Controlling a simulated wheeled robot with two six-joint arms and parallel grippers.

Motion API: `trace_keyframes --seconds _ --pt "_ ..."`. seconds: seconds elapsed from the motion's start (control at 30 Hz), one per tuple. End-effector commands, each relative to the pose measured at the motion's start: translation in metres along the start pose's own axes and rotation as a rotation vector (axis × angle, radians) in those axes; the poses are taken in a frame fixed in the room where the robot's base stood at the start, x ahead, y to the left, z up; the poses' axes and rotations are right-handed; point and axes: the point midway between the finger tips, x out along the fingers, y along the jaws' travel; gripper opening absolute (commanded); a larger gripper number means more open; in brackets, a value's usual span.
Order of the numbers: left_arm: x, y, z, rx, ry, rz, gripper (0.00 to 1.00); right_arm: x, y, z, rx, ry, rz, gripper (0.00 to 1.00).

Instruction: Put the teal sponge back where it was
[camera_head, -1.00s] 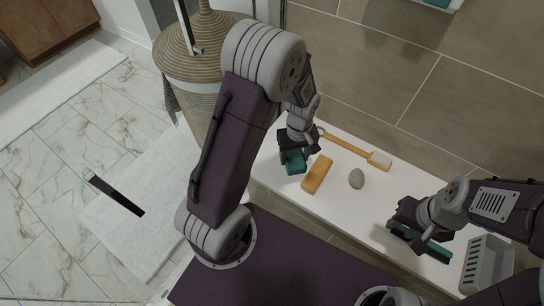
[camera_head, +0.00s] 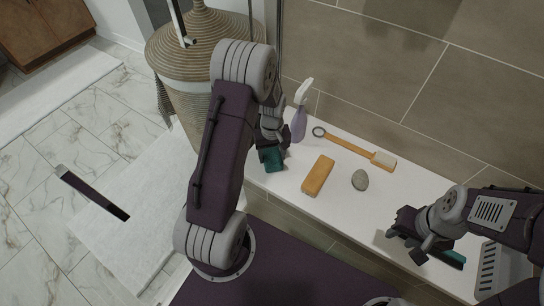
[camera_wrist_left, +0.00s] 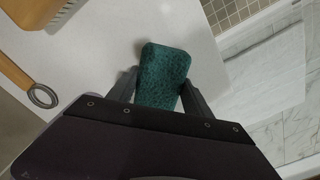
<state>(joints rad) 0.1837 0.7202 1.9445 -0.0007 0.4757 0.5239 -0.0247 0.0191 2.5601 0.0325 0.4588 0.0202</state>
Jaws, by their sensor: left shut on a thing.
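The teal sponge (camera_head: 274,160) is in my left gripper (camera_head: 270,147), over the left end of the white ledge (camera_head: 345,205). In the left wrist view the sponge (camera_wrist_left: 163,72) sits between the two fingers of my left gripper (camera_wrist_left: 160,88), near the ledge's edge. Whether its underside touches the ledge is unclear. My right gripper (camera_head: 404,243) is over the right part of the ledge, seen at an angle, and its jaw opening is unclear. Another teal thing (camera_head: 452,258) shows partly behind it.
A grey slotted basket (camera_head: 488,268) stands at the right end. A wicker basket (camera_head: 190,60) stands left of the ledge.

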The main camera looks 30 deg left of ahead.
Motion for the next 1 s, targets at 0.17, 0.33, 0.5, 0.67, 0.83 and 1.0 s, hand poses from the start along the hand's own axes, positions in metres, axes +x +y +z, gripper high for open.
trace_keyframes --seconds 0.17,0.33,0.5,0.67,0.83,1.0 --pt "0.001 0.000 0.000 0.000 0.000 0.000 0.66 0.000 0.000 0.000 0.000 0.000 0.000 0.36" --pt "0.001 0.000 0.000 0.000 0.000 0.000 0.80 0.000 0.000 0.000 0.000 0.000 0.000 0.36" --pt "0.000 0.000 0.000 0.000 0.000 0.000 0.80 -0.001 0.000 0.000 0.000 0.000 0.000 0.36" --pt "-0.025 0.000 -0.001 0.000 0.002 0.001 0.80 -0.015 0.000 -0.002 0.000 0.000 0.000 0.36" --pt "-0.072 0.001 -0.001 0.000 0.003 0.002 0.80 -0.039 -0.001 -0.004 0.000 0.000 0.000 0.36" --pt "-0.107 0.000 0.000 0.000 0.002 0.001 0.80 -0.054 -0.001 -0.006 0.000 0.000 0.000 0.36"
